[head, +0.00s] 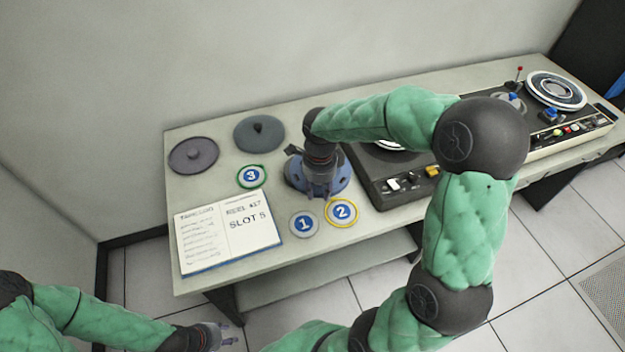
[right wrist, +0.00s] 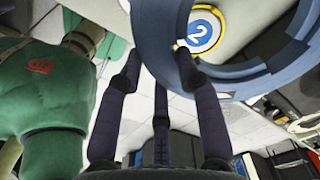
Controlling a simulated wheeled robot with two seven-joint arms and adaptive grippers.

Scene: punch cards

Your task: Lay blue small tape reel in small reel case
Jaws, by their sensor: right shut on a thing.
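The blue small tape reel (head: 343,176) is under my right gripper (head: 320,192) near the middle of the table, partly covered by it. In the right wrist view, the fingers of my right gripper (right wrist: 157,75) are closed on a blue curved band (right wrist: 155,32) of the reel. I cannot tell whether the reel touches the table. Two round pieces with centre knobs, one purple-grey (head: 190,158) and one dark grey-green (head: 257,137), lie at the back left; I cannot tell which is the small reel case. My left gripper (head: 229,338) is low at the front, empty, with fingers apart.
Numbered discs 1 (head: 303,224), 2 (head: 341,212) and 3 (head: 251,177) lie around the reel. An open booklet reading "SLOT 5" (head: 230,235) lies front left. A dark tape deck (head: 385,187) stands close right, and a second deck (head: 590,128) farther right.

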